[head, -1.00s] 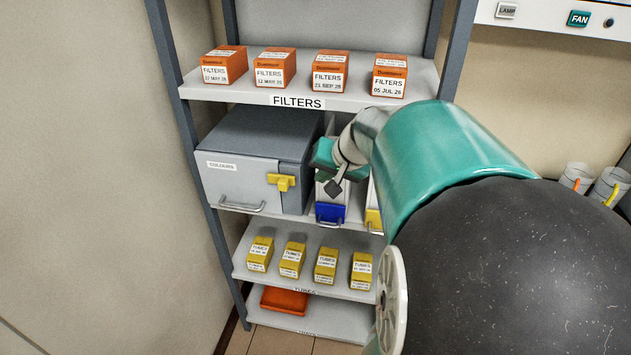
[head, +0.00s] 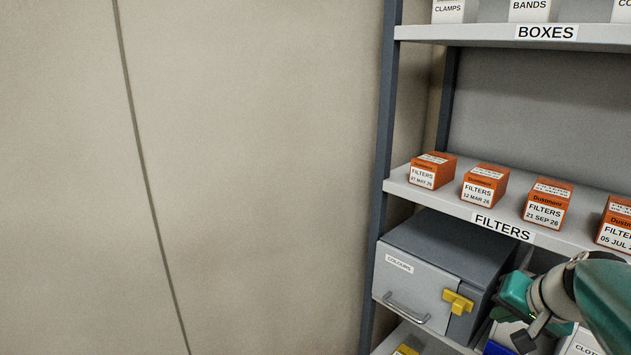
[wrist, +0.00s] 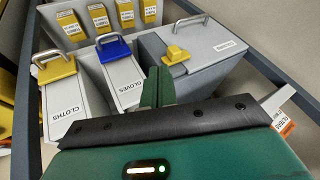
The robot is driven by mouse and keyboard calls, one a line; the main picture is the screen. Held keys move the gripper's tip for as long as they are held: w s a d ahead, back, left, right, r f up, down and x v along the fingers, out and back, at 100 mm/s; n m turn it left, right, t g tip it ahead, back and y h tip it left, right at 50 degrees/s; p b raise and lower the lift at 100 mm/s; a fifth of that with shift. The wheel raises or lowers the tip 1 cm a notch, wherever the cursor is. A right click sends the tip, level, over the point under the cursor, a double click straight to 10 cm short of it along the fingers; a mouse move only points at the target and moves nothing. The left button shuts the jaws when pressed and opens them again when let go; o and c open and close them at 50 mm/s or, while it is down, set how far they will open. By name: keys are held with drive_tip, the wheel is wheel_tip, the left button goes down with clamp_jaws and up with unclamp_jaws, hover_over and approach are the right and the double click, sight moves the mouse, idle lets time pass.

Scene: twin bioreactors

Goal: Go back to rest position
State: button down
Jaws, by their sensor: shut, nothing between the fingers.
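My gripper (head: 522,338) shows at the lower right of the head view, in front of the shelf unit and just right of the grey COLOURS box (head: 442,248). In the wrist view my gripper (wrist: 158,84) has its green fingers together and empty. They point toward the gap between the GLOVES bin (wrist: 113,75) and the grey box with the yellow latch (wrist: 176,55). I cannot tell how far the fingertips are from these.
Several orange FILTERS boxes (head: 485,185) stand on the shelf above my gripper. The BOXES shelf (head: 470,33) is higher up. A CLOTHS bin (wrist: 65,100) is at the left of the wrist view. A bare beige wall (head: 250,180) fills the left of the head view.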

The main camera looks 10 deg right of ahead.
drive_tip(key=s+a+f+n, duration=0.1)
drive_tip(key=s+a+n, duration=0.3)
drive_tip(key=a, duration=0.7)
drive_tip(key=s+a+n+g, duration=0.1)
drive_tip(key=s+a+n, duration=0.3)
drive_tip(key=a, duration=0.7)
drive_tip(key=shift+s+a+f+g, duration=0.3)
drive_tip(key=shift+s+f, duration=0.05)
drive_tip(key=shift+s, duration=0.25)
